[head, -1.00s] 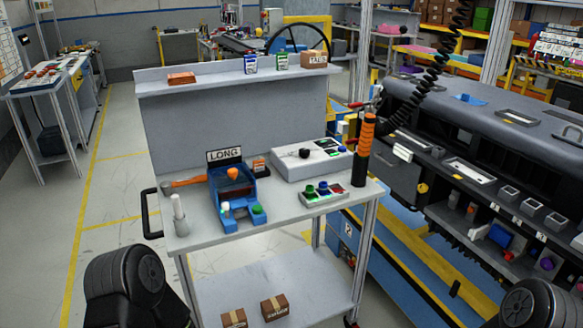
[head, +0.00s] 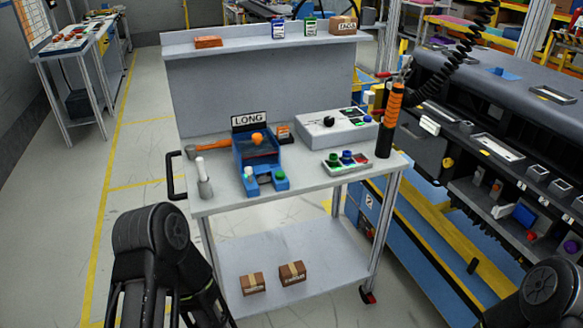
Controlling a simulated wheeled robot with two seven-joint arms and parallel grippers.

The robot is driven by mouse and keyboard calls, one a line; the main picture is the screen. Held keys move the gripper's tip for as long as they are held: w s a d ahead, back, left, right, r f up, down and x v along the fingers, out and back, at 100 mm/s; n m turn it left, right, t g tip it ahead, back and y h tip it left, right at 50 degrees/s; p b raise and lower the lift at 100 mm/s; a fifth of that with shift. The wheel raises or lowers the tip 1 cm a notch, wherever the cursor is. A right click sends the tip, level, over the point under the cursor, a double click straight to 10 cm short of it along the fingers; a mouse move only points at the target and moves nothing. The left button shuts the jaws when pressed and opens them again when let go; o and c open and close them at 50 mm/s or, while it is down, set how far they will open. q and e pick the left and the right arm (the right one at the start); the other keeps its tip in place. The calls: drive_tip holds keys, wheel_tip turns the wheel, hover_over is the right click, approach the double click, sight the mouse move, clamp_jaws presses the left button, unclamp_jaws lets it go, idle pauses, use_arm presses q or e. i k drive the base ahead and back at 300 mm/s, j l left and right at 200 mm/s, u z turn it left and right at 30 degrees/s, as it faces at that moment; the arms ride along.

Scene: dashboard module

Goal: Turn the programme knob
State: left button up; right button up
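The programme knob appears to be the black knob (head: 329,121) on top of the white control box (head: 350,133), at the back right of the trolley top. The direction it points is too small to tell. The box also carries small coloured buttons at its right end. Of my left arm, only black links show at the lower left, and of my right arm, only a black part at the lower right corner. Neither gripper's fingers are in view, and both visible arm parts are apart from the box.
The trolley top (head: 310,177) also holds a blue fixture (head: 243,165) with a LONG sign, a tray of coloured buttons (head: 346,163), an orange-handled tool (head: 391,110) and a white-handled tool (head: 202,178). A black dashboard (head: 480,105) stands at the right. Open floor lies left.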

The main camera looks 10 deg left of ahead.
sight(329, 121)
drive_tip(key=i+l, duration=0.15)
drive_tip(key=i, duration=0.25)
drive_tip(key=i+l, duration=0.1)
drive_tip(key=i, duration=0.35)
drive_tip(key=l+z, duration=0.05)
